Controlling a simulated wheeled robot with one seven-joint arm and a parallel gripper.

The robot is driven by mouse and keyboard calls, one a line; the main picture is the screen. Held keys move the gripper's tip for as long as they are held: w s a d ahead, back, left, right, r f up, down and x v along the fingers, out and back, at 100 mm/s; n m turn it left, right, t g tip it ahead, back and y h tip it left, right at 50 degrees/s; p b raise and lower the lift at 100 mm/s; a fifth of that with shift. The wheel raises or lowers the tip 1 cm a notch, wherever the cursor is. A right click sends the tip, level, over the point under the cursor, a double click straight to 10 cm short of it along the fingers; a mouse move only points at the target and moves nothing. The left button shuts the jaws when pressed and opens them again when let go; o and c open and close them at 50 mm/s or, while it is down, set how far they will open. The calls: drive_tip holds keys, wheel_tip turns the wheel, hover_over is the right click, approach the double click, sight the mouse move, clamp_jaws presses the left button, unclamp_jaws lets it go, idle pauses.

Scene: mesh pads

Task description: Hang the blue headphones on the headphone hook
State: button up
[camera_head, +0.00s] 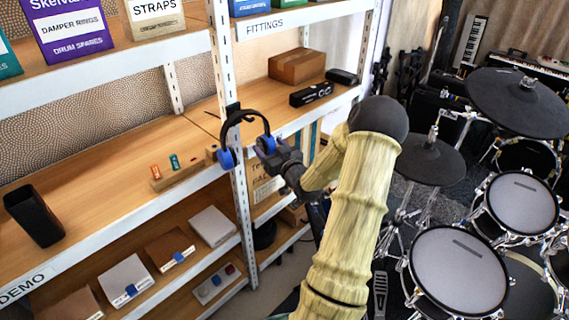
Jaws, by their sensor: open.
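The blue headphones (226,159) have a black band and two blue ear cups. They hang upright, band up, in front of the white shelf post at the middle of the view. A small black headphone hook (233,107) shows on that post at the top of the band. The band looks to be over it, but I cannot tell for sure whether it bears on it. My gripper (268,151) is open, right beside the right ear cup and partly overlapping it. I cannot tell whether the fingers touch the cup.
A cardboard box (297,65) and black cases (311,94) stand behind on the right bay. A drum kit (458,270) fills the right side.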

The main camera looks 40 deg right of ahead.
drive_tip(key=s+a+b, duration=0.2)
drive_tip(key=s+a, duration=0.1)
drive_tip(key=s, duration=1.3)
drive_tip(key=shift+r, duration=0.1)
drive_tip(key=w+a+f+n+g+y+p, duration=0.15)
drive_tip(key=w+a+g+p, duration=0.3)
drive_tip(key=a+g, duration=0.6)
drive_tip(key=s+a+r+g+y+p, duration=0.1)
drive_tip(key=s+a+r+g+p, duration=0.1)
drive_tip(key=a, duration=0.7)
drive_tip(key=s+a+r+g+p, duration=0.1)
drive_tip(key=s+a+r+g, duration=0.1)
drive_tip(key=s+a+r, duration=0.2)
drive_tip(key=s+a, duration=0.3)
drive_tip(key=a, duration=0.3)
drive_tip(key=shift+s+a+r+g+y+p, duration=0.15)
drive_tip(key=shift+r+g+y+p, duration=0.1)
drive_tip(key=shift+g+y+p, duration=0.1)
drive_tip(key=shift+n, duration=0.25)
